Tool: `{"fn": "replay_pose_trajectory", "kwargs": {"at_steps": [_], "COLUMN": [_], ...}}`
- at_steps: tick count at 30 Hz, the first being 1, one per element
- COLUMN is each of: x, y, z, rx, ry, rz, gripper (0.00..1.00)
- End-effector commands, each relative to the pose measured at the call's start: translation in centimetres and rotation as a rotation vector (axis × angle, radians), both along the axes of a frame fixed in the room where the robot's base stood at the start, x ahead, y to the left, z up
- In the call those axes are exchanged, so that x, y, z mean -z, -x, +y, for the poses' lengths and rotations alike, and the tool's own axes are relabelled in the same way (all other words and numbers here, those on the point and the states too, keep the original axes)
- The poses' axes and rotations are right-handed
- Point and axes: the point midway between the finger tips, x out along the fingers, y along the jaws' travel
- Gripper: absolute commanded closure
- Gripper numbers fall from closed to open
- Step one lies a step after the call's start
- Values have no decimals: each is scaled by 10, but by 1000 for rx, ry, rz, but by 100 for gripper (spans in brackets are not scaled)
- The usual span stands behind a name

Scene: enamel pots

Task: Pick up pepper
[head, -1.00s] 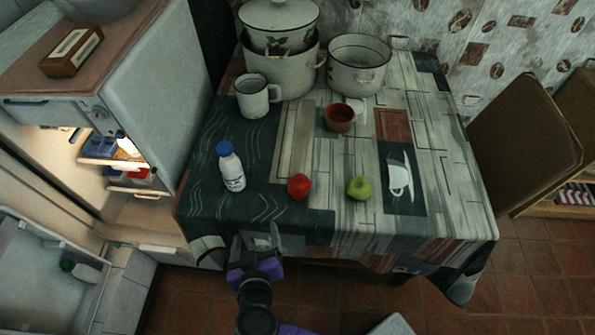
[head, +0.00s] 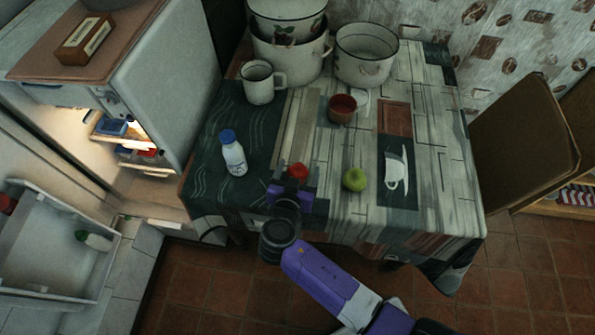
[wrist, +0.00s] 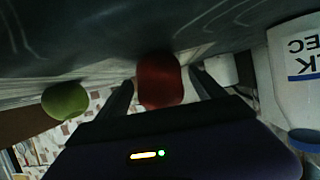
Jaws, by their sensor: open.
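The red pepper (head: 298,170) sits near the front edge of the table, between the white bottle and the green apple. My gripper (head: 291,182) is at the table's front, right up against the near side of the pepper and hiding part of it. In the wrist view, which is upside down, the pepper (wrist: 160,78) is between the two dark open fingers (wrist: 162,82). Gaps seem to show on both sides, and I cannot tell whether a finger touches it.
A white bottle with a blue cap (head: 233,157) stands left of the pepper, and a green apple (head: 355,179) lies right. A white mug (head: 262,83), a red cup (head: 342,109) and enamel pots (head: 364,58) are farther back.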

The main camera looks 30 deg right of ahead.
Motion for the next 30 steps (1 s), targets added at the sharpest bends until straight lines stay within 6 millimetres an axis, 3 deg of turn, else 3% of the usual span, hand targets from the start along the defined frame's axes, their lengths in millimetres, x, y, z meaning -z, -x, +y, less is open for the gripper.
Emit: {"fn": "replay_pose_trajectory", "kwargs": {"at_steps": [4, 12, 23, 30], "x": [5, 8, 8, 7], "y": [-11, -13, -13, -13], "z": [-10, -11, -11, -11], "rx": [2, 0, 1, 0], "ry": [3, 1, 1, 1], "rz": [1, 1, 1, 0], "gripper": [21, 21, 89, 89]}}
